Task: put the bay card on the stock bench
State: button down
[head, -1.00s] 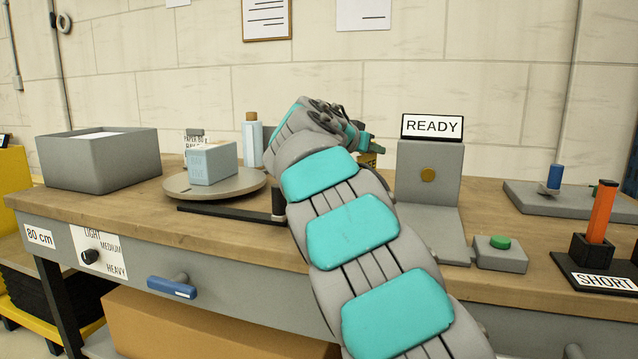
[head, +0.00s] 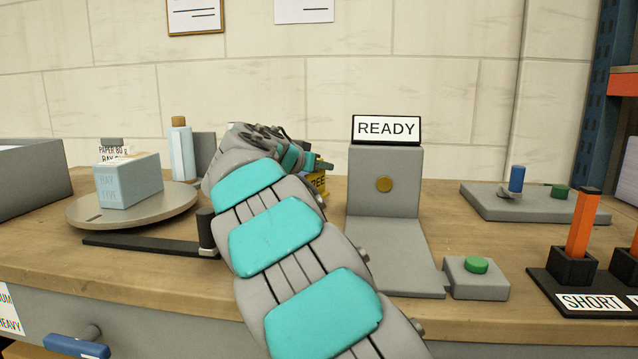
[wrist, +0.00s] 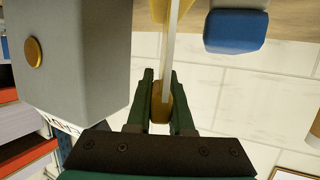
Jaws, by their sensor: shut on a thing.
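My gripper (wrist: 162,105) is shut on a thin thing, likely the bay card (wrist: 170,50). In the wrist view it is edge-on, a narrow pale strip with a brown grip part between the fingers. Its face is not readable there. In the head view my gripper (head: 318,163) is above the bench, left of the READY stand, partly hidden by my arm. A yellow patch with dark lettering (head: 316,182) shows just below it; I cannot tell whether it is held. I cannot tell which surface is the stock bench.
A READY stand (head: 384,200) is close right of my gripper. A turntable (head: 165,212) carries a blue box (head: 128,182); a white PAPER BO card (head: 112,155) stands behind. A bottle (head: 181,155) is nearby. Orange posts (head: 582,222) stand at right.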

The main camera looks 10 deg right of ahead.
aim_at(321, 193)
jog(key=shift+f, duration=1.85)
jog(key=shift+f, duration=0.15)
jog(key=c, duration=0.8)
grip_release()
jog(key=b+v, duration=0.1)
jog(key=v, duration=1.1)
